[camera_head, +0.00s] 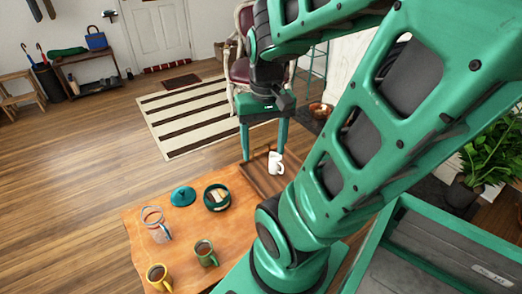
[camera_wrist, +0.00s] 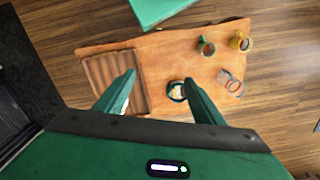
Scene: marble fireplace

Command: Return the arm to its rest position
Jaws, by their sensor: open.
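My arm spans the right of the head view. My gripper (camera_head: 263,152) points down, open and empty, above the far edge of the wooden table (camera_head: 150,206). A white mug (camera_head: 276,165) stands on a brown slatted tray (camera_head: 262,182), just below one finger in the head view. In the wrist view the tray (camera_wrist: 115,70) lies at left, and a finger covers most of a white shape on it.
The table also holds a dark bowl (camera_head: 217,198) with pale contents, a teal lid (camera_head: 183,196), a glass jar (camera_head: 156,226), a green mug (camera_head: 206,254) and a yellow mug (camera_head: 158,277). A chair (camera_head: 240,62) stands behind, a plant (camera_head: 488,160) at right. Floor at left is open.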

